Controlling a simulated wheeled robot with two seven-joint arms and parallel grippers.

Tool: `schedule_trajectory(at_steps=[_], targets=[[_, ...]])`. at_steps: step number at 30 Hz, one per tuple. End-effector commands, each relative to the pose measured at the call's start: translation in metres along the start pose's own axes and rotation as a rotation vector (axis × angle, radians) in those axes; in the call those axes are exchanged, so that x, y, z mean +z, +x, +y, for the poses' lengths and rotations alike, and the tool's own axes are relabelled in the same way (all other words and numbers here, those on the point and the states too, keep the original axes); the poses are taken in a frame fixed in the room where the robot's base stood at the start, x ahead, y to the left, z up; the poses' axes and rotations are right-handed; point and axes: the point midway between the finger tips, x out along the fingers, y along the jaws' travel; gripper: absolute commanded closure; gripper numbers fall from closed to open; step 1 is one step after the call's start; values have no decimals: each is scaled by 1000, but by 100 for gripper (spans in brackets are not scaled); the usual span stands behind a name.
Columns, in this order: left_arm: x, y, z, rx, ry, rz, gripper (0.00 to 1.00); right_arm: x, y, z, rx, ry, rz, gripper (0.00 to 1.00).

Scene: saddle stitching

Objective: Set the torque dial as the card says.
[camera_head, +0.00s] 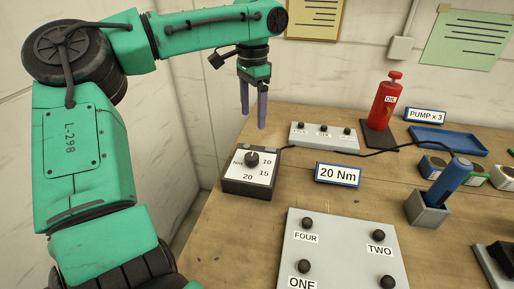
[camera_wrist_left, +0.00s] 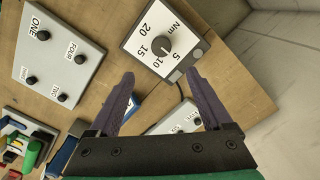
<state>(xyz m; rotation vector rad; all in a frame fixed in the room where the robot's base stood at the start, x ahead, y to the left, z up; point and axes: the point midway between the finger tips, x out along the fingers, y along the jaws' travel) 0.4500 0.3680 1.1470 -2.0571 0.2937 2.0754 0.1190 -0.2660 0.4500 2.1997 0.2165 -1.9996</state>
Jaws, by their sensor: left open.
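The torque dial (camera_head: 251,160) is a black knob on a dark box with a white face, marked 10, 15 and 20. In the left wrist view the knob (camera_wrist_left: 164,46) sits among the marks 5, 10, 15, 20 and Nm; I cannot tell its pointer's exact setting. The card (camera_head: 338,174) stands right of the box and reads "20 Nm". My left gripper (camera_head: 253,118) is open and empty, fingers pointing down, above and behind the dial box. In the left wrist view the fingertips (camera_wrist_left: 160,74) are apart, with the dial beyond them. My right gripper is out of view.
A grey panel with several labelled knobs (camera_head: 345,250) lies in front. A smaller knob panel (camera_head: 324,137) and a red oil bottle (camera_head: 386,101) stand behind the card. A blue tray (camera_head: 448,140) and a blue-handled tool in a grey holder (camera_head: 428,209) are at right. A black cable crosses the table.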

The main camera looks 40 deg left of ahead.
Motion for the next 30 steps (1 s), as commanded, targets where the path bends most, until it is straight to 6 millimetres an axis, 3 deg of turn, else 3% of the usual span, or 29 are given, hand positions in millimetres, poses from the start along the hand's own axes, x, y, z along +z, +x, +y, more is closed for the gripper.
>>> schedule_trajectory(at_steps=[9,15,19,26,30], targets=[[1,81,0,3,-2,0,17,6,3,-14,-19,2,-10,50],[0,123,-1,1,-4,2,17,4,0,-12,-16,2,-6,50],[0,134,-2,1,-4,5,17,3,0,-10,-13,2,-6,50],[-1,135,-2,0,-5,7,17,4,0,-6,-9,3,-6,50],[-1,134,-2,0,-5,7,71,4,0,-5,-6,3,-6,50]])
